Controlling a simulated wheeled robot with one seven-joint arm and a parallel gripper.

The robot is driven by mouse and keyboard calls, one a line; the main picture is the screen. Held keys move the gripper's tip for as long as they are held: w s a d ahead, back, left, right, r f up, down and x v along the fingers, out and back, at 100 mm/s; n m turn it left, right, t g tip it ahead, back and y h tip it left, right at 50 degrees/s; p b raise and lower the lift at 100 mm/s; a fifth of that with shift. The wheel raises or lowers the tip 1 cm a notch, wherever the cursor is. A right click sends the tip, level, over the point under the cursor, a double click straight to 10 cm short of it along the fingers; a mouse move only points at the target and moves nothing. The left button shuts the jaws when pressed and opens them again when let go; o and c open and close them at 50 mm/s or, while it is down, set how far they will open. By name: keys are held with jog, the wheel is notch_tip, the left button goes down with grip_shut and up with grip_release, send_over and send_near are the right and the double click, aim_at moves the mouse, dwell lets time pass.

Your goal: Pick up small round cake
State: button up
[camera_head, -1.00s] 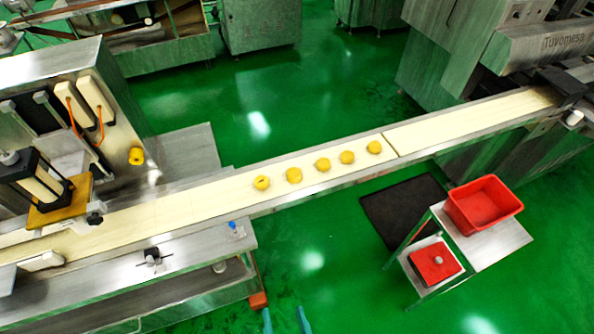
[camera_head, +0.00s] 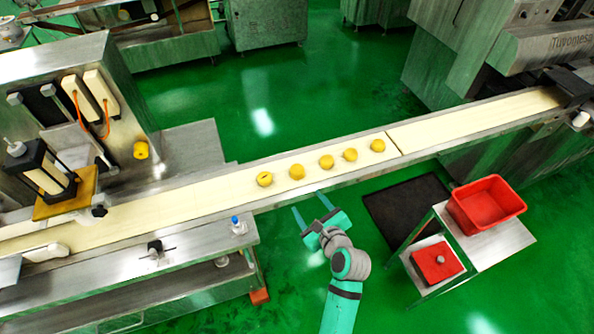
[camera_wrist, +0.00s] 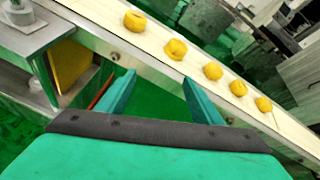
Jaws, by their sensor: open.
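Several small round yellow cakes lie in a row on the cream conveyor belt (camera_head: 210,195). The leftmost cake (camera_head: 264,179) shows a dark mark on top; the middle cake (camera_head: 326,162) and the rightmost cake (camera_head: 377,145) lie further right. In the wrist view, cakes such as this one (camera_wrist: 175,48) lie on the belt beyond my fingers. My gripper (camera_head: 312,206) is open and empty, just in front of the belt's near edge, apart from the cakes. Its two teal fingers also show spread in the wrist view (camera_wrist: 158,97).
A red bin (camera_head: 487,203) stands on a metal stand at the right, with a red box (camera_head: 436,263) on a lower shelf. A machine with an orange plate (camera_head: 65,195) stands over the belt at left. A metal rail runs along the belt's near edge.

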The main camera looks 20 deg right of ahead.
aim_at(299, 170)
jog(key=w+r+m, duration=0.1)
jog(key=w, duration=0.1)
jog(key=w+d+r+m, duration=0.1)
jog(key=w, duration=0.2)
jog(key=w+d+r+m+y, duration=0.1)
jog(key=w, duration=0.1)
jog(key=shift+w, duration=0.15)
jog(key=shift+x, duration=3.25)
jog(key=shift+c, duration=0.7)
jog(key=shift+d, duration=0.15)
jog(key=c, duration=1)
